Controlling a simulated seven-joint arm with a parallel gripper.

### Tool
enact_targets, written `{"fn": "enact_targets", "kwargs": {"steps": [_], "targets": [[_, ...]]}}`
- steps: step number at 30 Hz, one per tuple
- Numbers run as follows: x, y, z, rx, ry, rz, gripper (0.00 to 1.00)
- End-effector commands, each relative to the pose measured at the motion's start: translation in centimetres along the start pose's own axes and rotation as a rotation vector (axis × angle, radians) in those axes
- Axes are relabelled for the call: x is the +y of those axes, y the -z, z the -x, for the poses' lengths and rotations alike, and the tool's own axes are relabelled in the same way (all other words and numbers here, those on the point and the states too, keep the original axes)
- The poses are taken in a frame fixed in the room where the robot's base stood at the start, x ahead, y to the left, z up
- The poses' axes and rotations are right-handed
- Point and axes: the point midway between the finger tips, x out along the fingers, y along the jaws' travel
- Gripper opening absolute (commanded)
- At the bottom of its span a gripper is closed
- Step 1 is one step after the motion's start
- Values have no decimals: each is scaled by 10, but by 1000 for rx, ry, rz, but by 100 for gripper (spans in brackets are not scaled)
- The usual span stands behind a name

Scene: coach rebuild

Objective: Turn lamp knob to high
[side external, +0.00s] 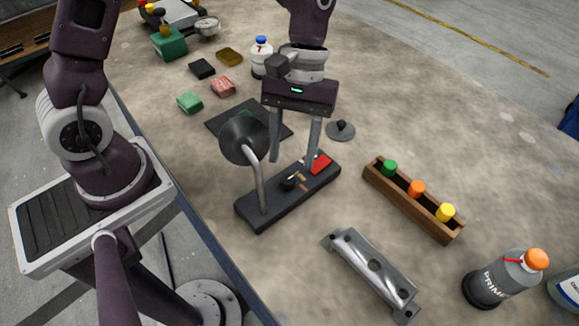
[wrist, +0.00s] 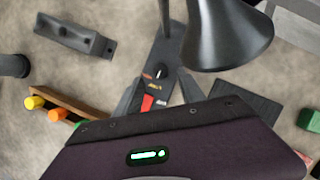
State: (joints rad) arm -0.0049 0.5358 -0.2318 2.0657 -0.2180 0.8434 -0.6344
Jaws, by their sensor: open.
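The lamp has a dark base (side external: 258,209), a grey stem and a black shade (side external: 238,138); the shade (wrist: 228,35) also shows in the wrist view. A small black knob (side external: 288,184) sits on the base, and the wrist view shows the knob (wrist: 161,72) with a pale mark on it. Coloured labels and a red patch (side external: 320,164) lie beside the knob; the label text is too small to read. The knob's setting cannot be told. My gripper (side external: 290,164) is open and empty, pointing down, its fingers apart just above the base near the knob.
A wooden rack (side external: 410,208) with green, orange and yellow caps stands to the right. A grey metal bracket (side external: 372,272) lies in front. A black pad (side external: 223,119), coloured blocks and a white bottle (side external: 261,57) lie behind. A grey bottle (side external: 495,282) stands front right.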

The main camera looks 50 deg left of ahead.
Motion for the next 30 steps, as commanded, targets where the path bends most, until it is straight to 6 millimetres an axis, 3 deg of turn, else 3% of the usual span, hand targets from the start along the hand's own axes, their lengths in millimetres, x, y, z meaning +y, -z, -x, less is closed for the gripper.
{"fn": "enact_targets", "kwargs": {"steps": [6, 15, 22, 30], "targets": [[-1, 0, -35, -1, 2, -2, 47], [0, 0, -39, 2, 0, -3, 47], [0, 0, -39, 2, 0, -3, 2], [0, 0, -39, 3, 4, -14, 0]]}}
